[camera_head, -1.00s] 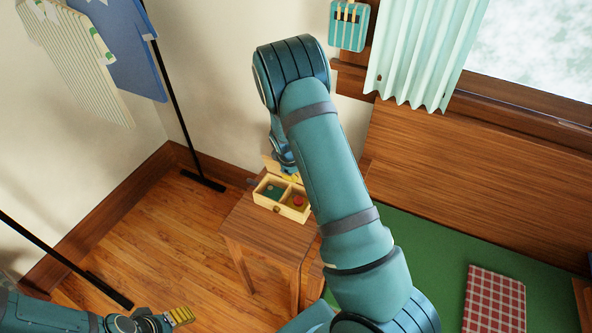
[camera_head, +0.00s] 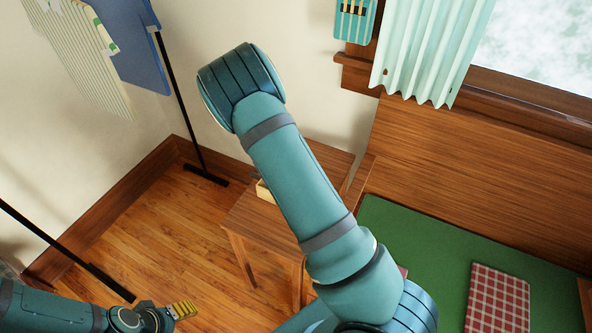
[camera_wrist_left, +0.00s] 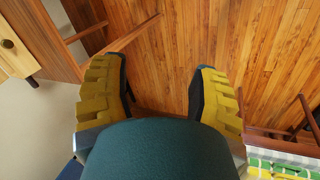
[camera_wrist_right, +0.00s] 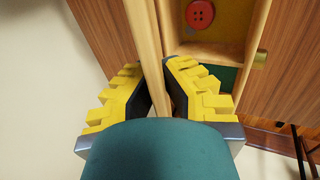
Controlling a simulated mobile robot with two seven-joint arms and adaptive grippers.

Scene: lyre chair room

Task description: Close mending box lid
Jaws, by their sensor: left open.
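The mending box (camera_head: 263,190) stands on a small wooden table, mostly hidden behind my right arm in the head view. In the right wrist view the box is open, its pale lid (camera_wrist_right: 146,45) seen edge-on beside compartments with a red button (camera_wrist_right: 200,14) and a green lining. My right gripper (camera_wrist_right: 156,75) has its fingers on both sides of the lid, closed on it. Its fingers are hidden in the head view. My left gripper (camera_head: 186,310) is open and empty at the lower left, away from the box; its open fingers also show in the left wrist view (camera_wrist_left: 163,65).
The wooden table (camera_head: 245,225) stands near the wall. A clothes rack (camera_head: 180,105) is at the left. A green bench mat (camera_head: 420,270) with a red checked cloth (camera_head: 498,303) lies at the right. The floor (camera_head: 165,225) left of the table is clear.

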